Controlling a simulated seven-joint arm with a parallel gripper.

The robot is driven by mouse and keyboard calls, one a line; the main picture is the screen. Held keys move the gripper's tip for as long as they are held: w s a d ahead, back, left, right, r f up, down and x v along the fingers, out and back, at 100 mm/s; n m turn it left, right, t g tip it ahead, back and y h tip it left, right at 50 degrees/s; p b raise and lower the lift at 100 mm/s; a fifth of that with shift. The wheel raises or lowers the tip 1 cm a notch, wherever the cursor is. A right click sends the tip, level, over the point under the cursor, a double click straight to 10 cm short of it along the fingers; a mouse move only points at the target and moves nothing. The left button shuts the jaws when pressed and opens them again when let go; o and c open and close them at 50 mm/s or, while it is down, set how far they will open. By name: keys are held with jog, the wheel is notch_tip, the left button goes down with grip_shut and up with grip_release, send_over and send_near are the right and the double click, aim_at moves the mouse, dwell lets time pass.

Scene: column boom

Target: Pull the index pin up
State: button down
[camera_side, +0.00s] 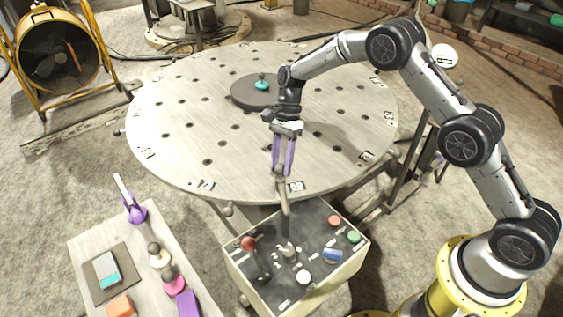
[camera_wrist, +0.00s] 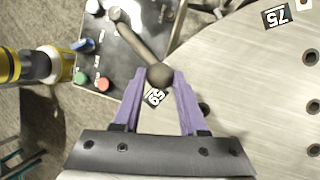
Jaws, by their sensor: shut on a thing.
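My gripper (camera_side: 283,165) points down at the near edge of the round table (camera_side: 170,110). Its two purple fingers are shut on the dark grey ball knob (camera_wrist: 160,75) of a rod, which looks like the index pin. In the side view the rod (camera_side: 285,200) stands nearly upright below the fingertips, between the table edge and the control box. In the wrist view the ball sits between the fingertips and the rod (camera_wrist: 135,40) runs away to the upper left. Where the rod's lower end meets its seat is unclear.
The control box (camera_side: 235,262) carries a red-knobbed lever (camera_side: 249,243), red (camera_side: 334,221) and green (camera_side: 354,236) buttons, and a white knob (camera_side: 303,277). A side bench (camera_side: 85,245) with small items stands left. A dark disc (camera_side: 245,95) with a teal-based knob lies on the table.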

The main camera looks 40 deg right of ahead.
aim_at(280, 168)
dwell(0.4)
jog(key=shift+r, duration=1.85)
jog(key=c, duration=0.6)
grip_release()
jog(key=shift+c, duration=0.2)
jog(key=shift+o, duration=0.9)
jog(key=shift+f, duration=0.1)
jog(key=v, duration=1.4)
